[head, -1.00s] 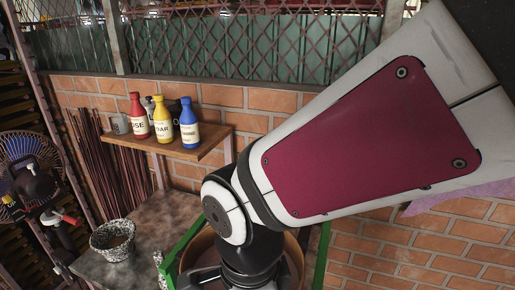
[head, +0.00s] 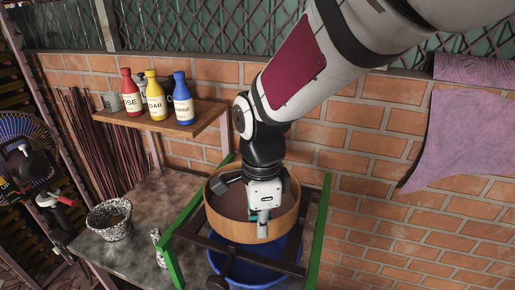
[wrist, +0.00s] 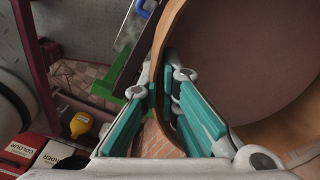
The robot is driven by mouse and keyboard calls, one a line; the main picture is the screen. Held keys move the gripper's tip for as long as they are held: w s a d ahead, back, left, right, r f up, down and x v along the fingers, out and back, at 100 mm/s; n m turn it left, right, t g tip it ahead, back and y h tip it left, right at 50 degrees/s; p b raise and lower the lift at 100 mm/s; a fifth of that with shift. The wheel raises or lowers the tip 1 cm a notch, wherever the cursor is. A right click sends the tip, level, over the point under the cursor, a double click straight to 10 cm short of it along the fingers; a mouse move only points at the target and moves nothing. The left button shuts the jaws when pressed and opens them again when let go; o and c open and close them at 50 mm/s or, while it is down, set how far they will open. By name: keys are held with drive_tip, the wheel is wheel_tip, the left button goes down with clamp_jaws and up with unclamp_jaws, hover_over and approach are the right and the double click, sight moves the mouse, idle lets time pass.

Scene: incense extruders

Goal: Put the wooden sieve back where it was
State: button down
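The wooden sieve (head: 236,230), a round tan rim with a dark mesh, is at the green-and-dark stand (head: 317,235), above a blue tub (head: 258,273). I cannot tell whether it rests on the crossbars or hangs just above them. My gripper (head: 263,226) is at the near side of the rim, pointing down. In the wrist view, the sieve's rim (wrist: 162,45) passes between the teal finger pads of my gripper (wrist: 160,95), one inside and one outside. The pads appear closed on the rim. My wrist hides part of the sieve's inside.
A wall shelf (head: 205,124) behind holds red, yellow and blue bottles (head: 155,100). A speckled bowl (head: 108,220) stands on the grey table (head: 150,205) at left. A fan (head: 25,150) is at far left. A brick wall (head: 400,230) closes the back and right.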

drive_tip(key=shift+w, duration=0.3)
drive_tip(key=shift+w+d+f, duration=0.1)
drive_tip(key=shift+w+f, duration=0.15)
drive_tip(key=shift+f, duration=0.25)
drive_tip(key=shift+w+d+f, duration=0.1)
drive_tip(key=shift+w+f, duration=0.1)
drive_tip(key=shift+f, duration=0.25)
drive_tip(key=shift+a+f+p, duration=0.1)
drive_tip(key=shift+f+p, duration=0.35)
drive_tip(key=shift+f, duration=0.2)
drive_tip(key=c, duration=1.8)
unclamp_jaws()
